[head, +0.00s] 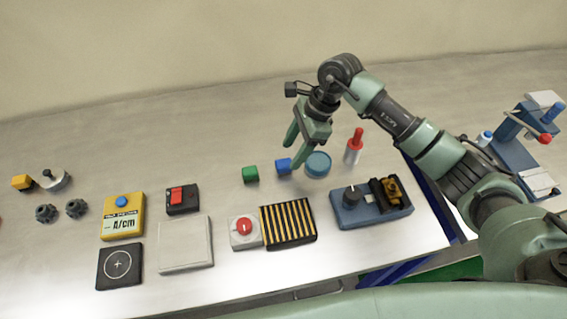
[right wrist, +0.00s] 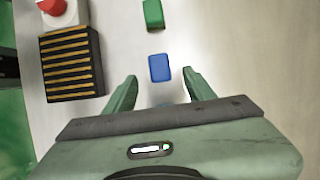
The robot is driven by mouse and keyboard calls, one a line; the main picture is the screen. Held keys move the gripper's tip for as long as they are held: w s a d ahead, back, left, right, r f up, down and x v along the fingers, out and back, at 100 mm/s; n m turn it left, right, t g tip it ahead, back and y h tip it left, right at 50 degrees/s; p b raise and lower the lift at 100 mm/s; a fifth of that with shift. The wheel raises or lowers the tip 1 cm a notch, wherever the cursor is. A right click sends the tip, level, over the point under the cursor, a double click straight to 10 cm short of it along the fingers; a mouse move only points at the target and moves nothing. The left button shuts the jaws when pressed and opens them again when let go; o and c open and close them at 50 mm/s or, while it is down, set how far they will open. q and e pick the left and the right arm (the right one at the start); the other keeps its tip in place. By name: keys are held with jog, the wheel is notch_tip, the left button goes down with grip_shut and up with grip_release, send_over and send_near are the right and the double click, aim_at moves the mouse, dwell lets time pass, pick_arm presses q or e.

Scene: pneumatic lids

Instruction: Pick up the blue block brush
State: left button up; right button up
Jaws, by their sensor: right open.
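The blue block brush (head: 283,167) lies on the metal table between a green block and a round blue lid. It also shows in the right wrist view (right wrist: 159,68), just beyond the fingertips and centred between them. My right gripper (head: 298,160) is open and empty, pointing down above the table near the blue block. In the right wrist view its two fingers (right wrist: 160,76) are spread on either side of a line to the block, not visibly touching it. My left gripper is not in view.
A green block (head: 250,174) sits left of the blue one. The round blue lid (head: 318,164) and a red-topped bottle (head: 354,147) stand to the right. A black and yellow striped pad (head: 288,224) and a red button box (head: 244,231) lie nearer. The table behind is clear.

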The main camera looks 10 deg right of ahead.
aim_at(285, 162)
jog(key=shift+s+a+f+p, duration=0.1)
jog(key=shift+a+f+p, duration=0.2)
jog(key=shift+a, duration=0.05)
jog(key=p+x, duration=0.2)
jog(key=x, duration=0.1)
jog(key=shift+a+f, duration=0.25)
jog(key=shift+f, duration=0.1)
jog(key=shift+a+f, duration=0.15)
jog(key=shift+f, duration=0.35)
grip_shut()
